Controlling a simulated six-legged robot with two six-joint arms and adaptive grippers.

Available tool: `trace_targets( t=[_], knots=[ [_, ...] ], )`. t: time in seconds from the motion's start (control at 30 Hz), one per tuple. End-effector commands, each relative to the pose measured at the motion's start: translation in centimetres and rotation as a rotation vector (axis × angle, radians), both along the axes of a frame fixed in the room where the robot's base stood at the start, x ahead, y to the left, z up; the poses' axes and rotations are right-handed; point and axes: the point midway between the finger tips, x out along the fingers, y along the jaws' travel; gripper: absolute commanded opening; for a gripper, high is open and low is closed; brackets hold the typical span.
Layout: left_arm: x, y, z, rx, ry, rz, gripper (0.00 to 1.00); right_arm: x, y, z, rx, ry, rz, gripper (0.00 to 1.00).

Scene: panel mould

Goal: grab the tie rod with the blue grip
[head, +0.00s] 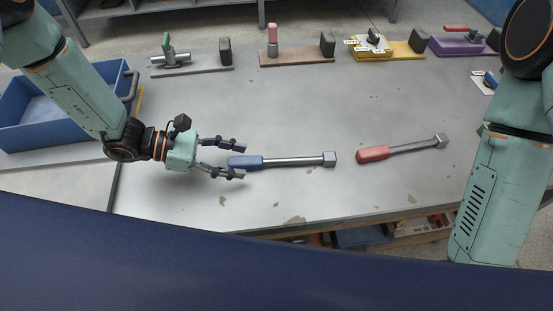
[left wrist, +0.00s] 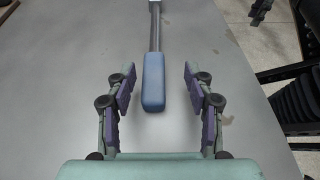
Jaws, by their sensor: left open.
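The tie rod with the blue grip (head: 246,162) lies flat on the grey table, its metal shaft pointing right to a square head. In the left wrist view its blue grip (left wrist: 153,82) reaches in between my open fingers from above. My left gripper (head: 240,159) is open, its fingertips around the end of the blue grip, with a gap on each side in the left wrist view (left wrist: 159,82). A second tie rod with a red grip (head: 372,154) lies to the right on the table.
A blue bin (head: 60,118) stands at the left. Along the back edge are several fixtures on plates: grey (head: 195,70), brown (head: 297,57), yellow (head: 400,50) and purple (head: 460,46). The table (head: 270,110) is clear between them and the rods.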

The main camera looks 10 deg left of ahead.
Motion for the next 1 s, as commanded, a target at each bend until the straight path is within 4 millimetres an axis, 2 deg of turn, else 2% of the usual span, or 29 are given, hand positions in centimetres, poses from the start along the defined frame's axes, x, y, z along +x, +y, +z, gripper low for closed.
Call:
trace_targets(
  t=[0.4, 0.77, 1.0],
  knots=[
    [1.8, -4.2, -1.5, 0.001, 0.001, -0.005, 0.53, 0.0, 0.0, -0.4, 0.000, -0.001, 0.000, 0.40],
    [2.1, -4.8, -1.7, 0.000, -0.001, -0.001, 0.53, 0.0, 0.0, -0.4, 0.000, -0.001, 0.000, 0.40],
    [2.1, -4.7, -1.7, 0.000, -0.001, -0.001, 0.33, 0.0, 0.0, -0.4, 0.000, -0.001, 0.000, 0.40]
  ],
)
